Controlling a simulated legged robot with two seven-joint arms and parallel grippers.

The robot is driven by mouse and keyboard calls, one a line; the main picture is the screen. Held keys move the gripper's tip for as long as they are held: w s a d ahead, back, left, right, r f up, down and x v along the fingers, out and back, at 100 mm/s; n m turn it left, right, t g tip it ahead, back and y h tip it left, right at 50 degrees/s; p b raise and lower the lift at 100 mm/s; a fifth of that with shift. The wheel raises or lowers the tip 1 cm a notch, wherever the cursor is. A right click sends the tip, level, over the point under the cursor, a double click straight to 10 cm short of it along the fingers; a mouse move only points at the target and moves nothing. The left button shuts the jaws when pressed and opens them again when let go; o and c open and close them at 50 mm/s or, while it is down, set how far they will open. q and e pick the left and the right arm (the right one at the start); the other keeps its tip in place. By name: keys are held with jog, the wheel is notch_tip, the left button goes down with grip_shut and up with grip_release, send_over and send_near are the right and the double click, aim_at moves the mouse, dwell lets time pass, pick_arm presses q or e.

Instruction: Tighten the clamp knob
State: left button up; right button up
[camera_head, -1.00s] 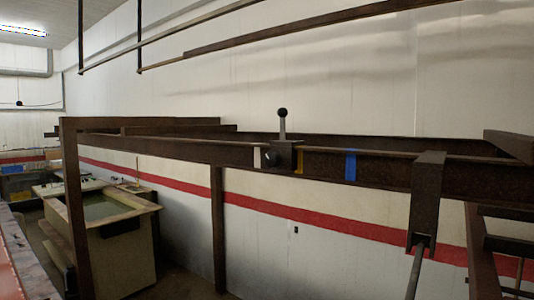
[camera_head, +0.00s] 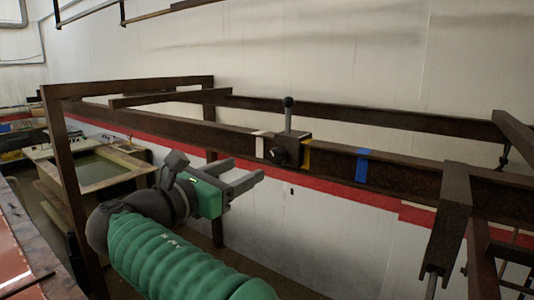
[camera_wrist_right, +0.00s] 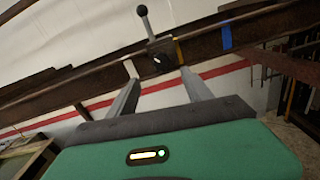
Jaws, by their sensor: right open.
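The clamp (camera_head: 297,147) is a dark block on the brown rack rail (camera_head: 335,160), with an upright ball-topped lever (camera_head: 288,115). A small round black knob (camera_head: 279,155) sits on its front face. My right gripper (camera_head: 248,169) is open and empty, to the left of and slightly below the knob in the head view. In the right wrist view the knob (camera_wrist_right: 157,60) appears beyond and between the spread fingers (camera_wrist_right: 160,79), apart from them. My left gripper is not in view.
A white mark (camera_head: 259,145), a yellow mark (camera_head: 306,154) and blue tape (camera_head: 362,166) are on the rail. A brown bracket (camera_head: 452,212) hangs over the rail at right. A basin (camera_head: 92,168) stands at left. The wall behind has a red stripe.

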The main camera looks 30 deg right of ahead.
aim_at(274, 156)
jog(key=p+x, duration=0.1)
jog(key=x, duration=0.2)
jog(key=p+x, duration=0.1)
jog(key=x, duration=0.3)
jog(key=p+x, duration=0.1)
jog(key=x, duration=0.3)
jog(key=shift+s, duration=0.3)
jog(key=shift+w+a, duration=0.15)
jog(key=shift+a, duration=0.2)
jog(key=shift+c, duration=1.2)
grip_shut()
